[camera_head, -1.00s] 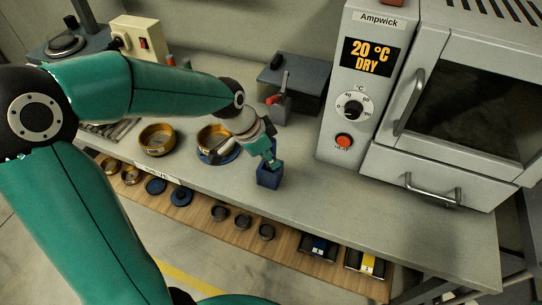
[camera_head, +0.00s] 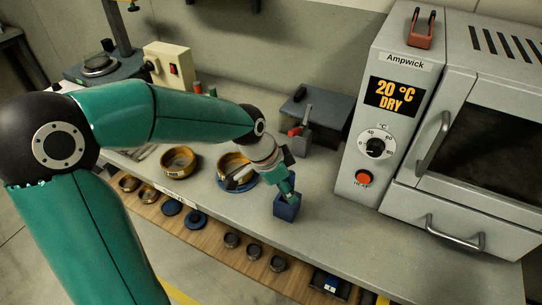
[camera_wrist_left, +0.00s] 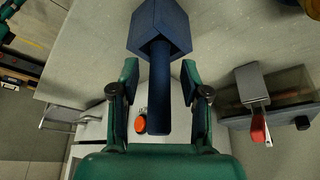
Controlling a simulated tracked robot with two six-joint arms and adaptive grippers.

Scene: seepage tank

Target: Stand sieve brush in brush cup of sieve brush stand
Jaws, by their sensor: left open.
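The brush cup of the sieve brush stand (camera_head: 287,211) is a dark blue square box on the grey bench near its front edge. It shows at the top of the left wrist view (camera_wrist_left: 174,17). The sieve brush (camera_wrist_left: 160,88) shows as a dark blue handle sticking out of the cup's opening. Its bristle end is hidden inside the cup. My left gripper (camera_head: 286,188) is directly above the cup. In the left wrist view its fingers (camera_wrist_left: 160,101) are open on either side of the handle, with gaps visible on both sides. My right gripper is not in view.
The drying oven (camera_head: 394,118) stands to the right of the cup. A dark box (camera_head: 312,108) and a small grey device with a red lever (camera_head: 297,134) stand behind it. Brass sieves (camera_head: 179,160) sit to the left. A lower wooden shelf (camera_head: 211,232) holds several small pans.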

